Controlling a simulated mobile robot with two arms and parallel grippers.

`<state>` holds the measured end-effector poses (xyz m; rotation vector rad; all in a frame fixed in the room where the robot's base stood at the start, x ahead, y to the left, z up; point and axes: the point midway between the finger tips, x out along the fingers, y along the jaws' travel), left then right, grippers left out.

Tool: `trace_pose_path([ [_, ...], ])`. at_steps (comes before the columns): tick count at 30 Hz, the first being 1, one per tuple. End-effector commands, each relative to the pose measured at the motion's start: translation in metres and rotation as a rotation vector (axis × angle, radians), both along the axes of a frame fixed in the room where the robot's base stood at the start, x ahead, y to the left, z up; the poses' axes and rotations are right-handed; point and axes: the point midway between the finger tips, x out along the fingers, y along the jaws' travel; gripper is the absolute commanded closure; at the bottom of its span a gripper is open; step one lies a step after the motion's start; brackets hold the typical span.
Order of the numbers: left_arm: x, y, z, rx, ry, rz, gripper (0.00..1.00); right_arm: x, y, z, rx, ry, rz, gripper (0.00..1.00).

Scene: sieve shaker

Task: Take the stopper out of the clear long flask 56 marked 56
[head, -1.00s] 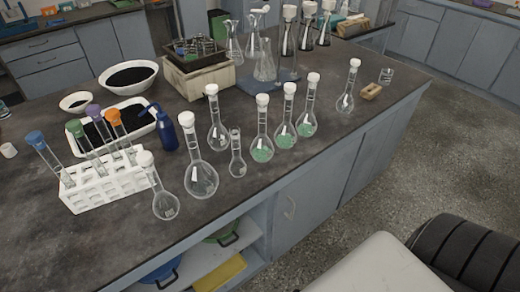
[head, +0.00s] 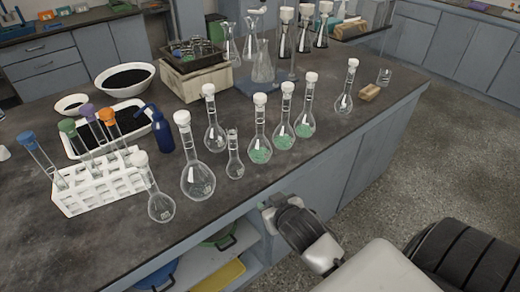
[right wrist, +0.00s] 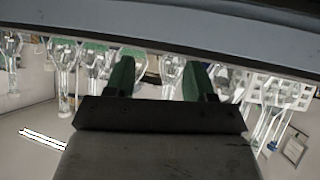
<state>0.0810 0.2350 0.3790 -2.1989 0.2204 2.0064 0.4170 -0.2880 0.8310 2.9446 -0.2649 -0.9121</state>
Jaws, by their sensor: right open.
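Several clear long-necked flasks with white stoppers stand upright on the dark bench. The empty ones are a large one (head: 198,181), a front-left one (head: 161,207), one behind (head: 215,137) and one at the right (head: 344,103). Their markings are too small to read, so I cannot tell which is 56. All four have their stoppers in. My right gripper (head: 268,207) is low at the bench's front edge, apart from the flasks. In the right wrist view its two green fingers (right wrist: 160,80) are spread and empty. My left gripper is not in view.
Green-filled flasks (head: 260,150) and a small open cylinder (head: 235,165) stand close beside the clear ones. A white tube rack (head: 100,188) and a blue bottle (head: 163,138) are at the left. The bench front right of my gripper is clear.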

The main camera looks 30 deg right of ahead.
Motion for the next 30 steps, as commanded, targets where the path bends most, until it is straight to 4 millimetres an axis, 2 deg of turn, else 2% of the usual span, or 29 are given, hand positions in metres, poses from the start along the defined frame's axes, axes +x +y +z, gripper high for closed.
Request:
trace_pose_path([
  [1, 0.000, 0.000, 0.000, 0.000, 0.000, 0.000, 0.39, 0.017, -0.010, 0.011, -0.007, -0.080, -0.015, 0.46],
  [6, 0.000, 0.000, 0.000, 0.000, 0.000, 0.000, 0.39, 0.065, -0.042, 0.052, -0.013, -0.353, -0.041, 0.46],
  [9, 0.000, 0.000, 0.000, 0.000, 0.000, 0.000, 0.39, 0.086, -0.057, 0.075, -0.014, -0.492, -0.036, 0.46],
  [12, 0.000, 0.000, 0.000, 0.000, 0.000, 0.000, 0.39, 0.096, -0.065, 0.090, -0.013, -0.574, -0.027, 0.46],
  [22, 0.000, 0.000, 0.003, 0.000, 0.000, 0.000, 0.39, 0.142, -0.076, 0.095, -0.012, -0.604, -0.022, 0.46],
  [30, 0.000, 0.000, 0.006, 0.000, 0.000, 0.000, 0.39, 0.164, -0.081, 0.096, -0.013, -0.601, -0.022, 0.46],
])
